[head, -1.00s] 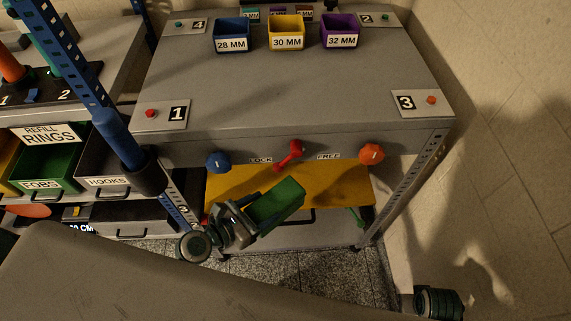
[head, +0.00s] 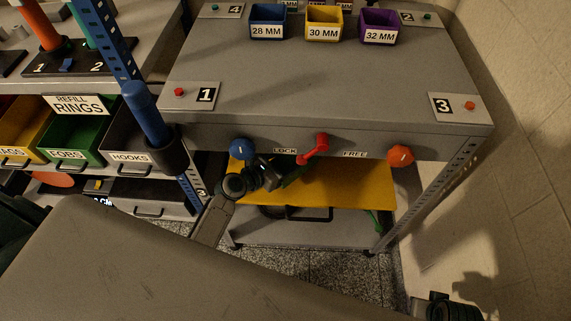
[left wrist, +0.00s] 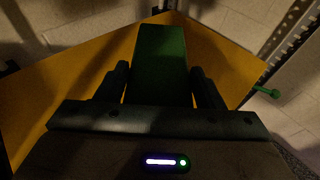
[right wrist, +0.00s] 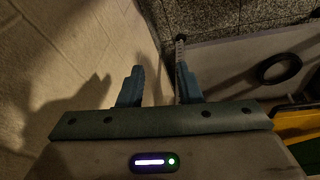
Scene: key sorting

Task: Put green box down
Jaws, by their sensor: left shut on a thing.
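The green box (left wrist: 160,65) is between the fingers of my left gripper (left wrist: 157,88) in the left wrist view, its long body pointing away. In the head view my left gripper (head: 280,177) reaches under the table top over the yellow shelf (head: 345,185). Only a small part of the green box (head: 294,178) shows there; the rest is hidden by the gripper and table edge. I cannot tell whether the box touches the shelf. My right gripper (right wrist: 158,88) is open and empty, low at the right, away from the box.
The grey table (head: 330,85) has a blue knob (head: 241,149), a red lever (head: 316,147) and an orange knob (head: 400,156) on its front, just above the shelf opening. A blue perforated post (head: 105,50) stands left. The shelf's right part is clear.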

